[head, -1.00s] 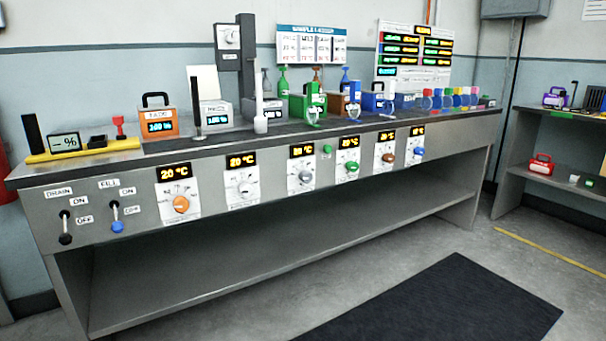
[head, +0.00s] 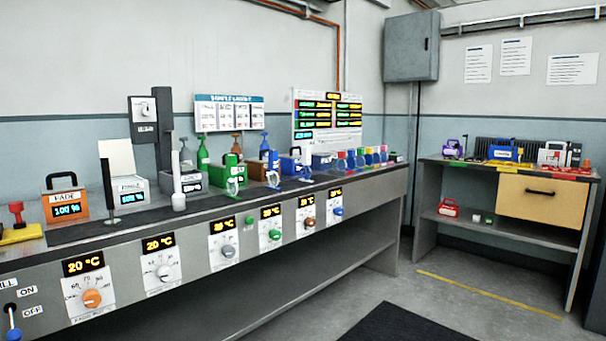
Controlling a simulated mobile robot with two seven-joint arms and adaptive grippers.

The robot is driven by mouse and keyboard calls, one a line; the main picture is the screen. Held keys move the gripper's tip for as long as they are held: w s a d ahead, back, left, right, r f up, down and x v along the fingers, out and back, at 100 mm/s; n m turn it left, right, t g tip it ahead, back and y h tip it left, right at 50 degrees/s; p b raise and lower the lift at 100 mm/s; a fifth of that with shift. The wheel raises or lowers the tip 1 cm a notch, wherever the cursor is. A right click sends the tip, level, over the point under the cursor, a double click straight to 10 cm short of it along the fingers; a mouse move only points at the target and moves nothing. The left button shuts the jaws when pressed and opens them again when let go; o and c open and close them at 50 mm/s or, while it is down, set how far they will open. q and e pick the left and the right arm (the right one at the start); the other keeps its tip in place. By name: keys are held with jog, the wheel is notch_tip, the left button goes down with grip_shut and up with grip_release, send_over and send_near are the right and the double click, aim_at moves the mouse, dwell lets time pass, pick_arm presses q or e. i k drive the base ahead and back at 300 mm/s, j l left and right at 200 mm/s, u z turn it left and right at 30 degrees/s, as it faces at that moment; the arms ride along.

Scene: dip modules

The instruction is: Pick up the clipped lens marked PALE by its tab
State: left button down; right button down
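I cannot make out a lens marked PALE; labels at this distance are mostly too small to read. I cannot tell whether any of these is the clipped lens. Neither of my grippers is in view.
The long grey bench (head: 200,285) has dials and 20 °C displays on its front. An orange box (head: 64,206) reading FADE stands at the left. A second bench with a wooden drawer (head: 540,198) is at the right. A dark mat (head: 405,325) lies on open floor.

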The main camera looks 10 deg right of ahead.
aim_at(306, 172)
jog(key=i+l, duration=1.8)
jog(key=i, duration=0.1)
